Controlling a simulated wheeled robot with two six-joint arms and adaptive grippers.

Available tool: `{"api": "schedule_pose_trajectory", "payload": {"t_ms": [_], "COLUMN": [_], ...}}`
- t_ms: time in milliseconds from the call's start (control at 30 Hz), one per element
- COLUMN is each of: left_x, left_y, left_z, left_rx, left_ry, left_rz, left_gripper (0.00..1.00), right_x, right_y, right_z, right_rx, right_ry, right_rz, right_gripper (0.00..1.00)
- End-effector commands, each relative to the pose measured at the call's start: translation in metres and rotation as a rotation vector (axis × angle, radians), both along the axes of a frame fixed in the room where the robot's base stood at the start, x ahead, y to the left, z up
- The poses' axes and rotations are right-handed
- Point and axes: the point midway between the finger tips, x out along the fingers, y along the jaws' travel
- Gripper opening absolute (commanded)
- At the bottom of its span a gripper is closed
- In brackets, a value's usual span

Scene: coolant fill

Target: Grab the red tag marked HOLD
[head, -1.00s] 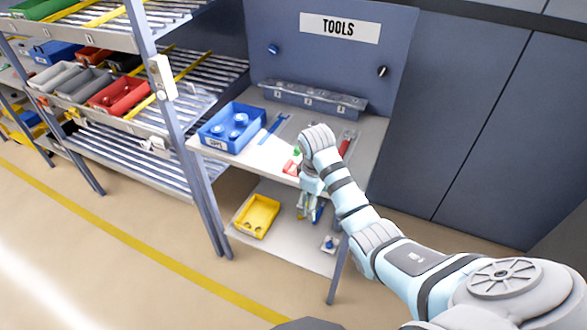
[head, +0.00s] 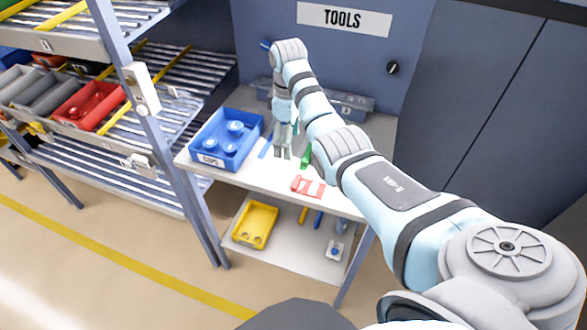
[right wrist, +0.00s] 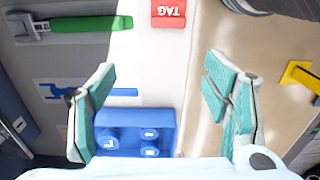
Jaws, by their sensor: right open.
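The red tag (head: 308,186) lies flat near the front edge of the bench top, right of the blue bin. It also shows at the top edge of the right wrist view (right wrist: 168,13), partly cut off, with "TAG" legible upside down; I cannot read HOLD. My right gripper (head: 283,153) points down over the bench, behind and left of the tag. In the right wrist view its two fingers (right wrist: 160,80) are wide apart with nothing between them, and the tag lies beyond them. My left gripper is not in view.
A blue bin (head: 206,160) with round blue parts stands left of my gripper. A green-handled tool (head: 306,156) lies behind the tag, partly hidden by my arm. A grey organizer (head: 350,105) stands at the back. A yellow bin (head: 268,212) sits on the lower shelf.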

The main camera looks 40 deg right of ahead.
Motion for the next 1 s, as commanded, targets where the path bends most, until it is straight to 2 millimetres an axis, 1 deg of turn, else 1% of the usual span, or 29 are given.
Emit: {"api": "schedule_pose_trajectory", "payload": {"t_ms": [33, 133, 200, 300, 400, 467, 533, 600, 700, 867, 900, 967, 1000], "left_x": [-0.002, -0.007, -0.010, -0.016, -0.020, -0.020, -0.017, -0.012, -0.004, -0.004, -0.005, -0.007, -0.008], "left_y": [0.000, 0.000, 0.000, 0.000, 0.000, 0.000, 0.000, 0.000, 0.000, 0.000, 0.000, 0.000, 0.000], "left_z": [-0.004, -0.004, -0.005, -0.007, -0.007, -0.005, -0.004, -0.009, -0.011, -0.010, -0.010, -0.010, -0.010], "left_rx": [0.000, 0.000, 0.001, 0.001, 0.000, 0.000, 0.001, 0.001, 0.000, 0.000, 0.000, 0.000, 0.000], "left_ry": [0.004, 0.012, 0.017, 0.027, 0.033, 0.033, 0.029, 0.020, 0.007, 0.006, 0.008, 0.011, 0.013], "left_rz": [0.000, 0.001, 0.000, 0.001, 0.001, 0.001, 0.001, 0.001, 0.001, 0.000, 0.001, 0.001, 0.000], "left_gripper": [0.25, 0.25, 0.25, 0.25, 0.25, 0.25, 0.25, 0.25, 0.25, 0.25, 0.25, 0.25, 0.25], "right_x": [-0.004, -0.009, -0.009, -0.009, -0.010, -0.012, -0.016, -0.016, -0.015, -0.015, -0.015, -0.015, -0.015], "right_y": [-0.002, -0.007, -0.009, -0.009, -0.008, -0.007, -0.006, -0.005, -0.005, -0.005, -0.005, -0.005, -0.005], "right_z": [-0.013, -0.039, -0.058, -0.077, -0.088, -0.098, -0.112, -0.127, -0.136, -0.135, -0.135, -0.135, -0.134], "right_rx": [-0.001, -0.001, -0.001, -0.002, -0.001, -0.002, -0.002, -0.001, -0.001, -0.002, -0.002, -0.002, -0.002], "right_ry": [0.002, 0.003, 0.002, 0.002, 0.003, 0.004, 0.004, 0.003, 0.002, 0.000, 0.000, 0.000, 0.000], "right_rz": [-0.004, -0.014, -0.018, -0.019, -0.018, -0.017, -0.016, -0.015, -0.015, -0.014, -0.014, -0.014, -0.014], "right_gripper": [0.70, 0.70, 0.70, 0.70, 0.70, 0.70, 0.70, 0.70, 0.70, 0.70, 0.67, 0.57, 0.51]}}
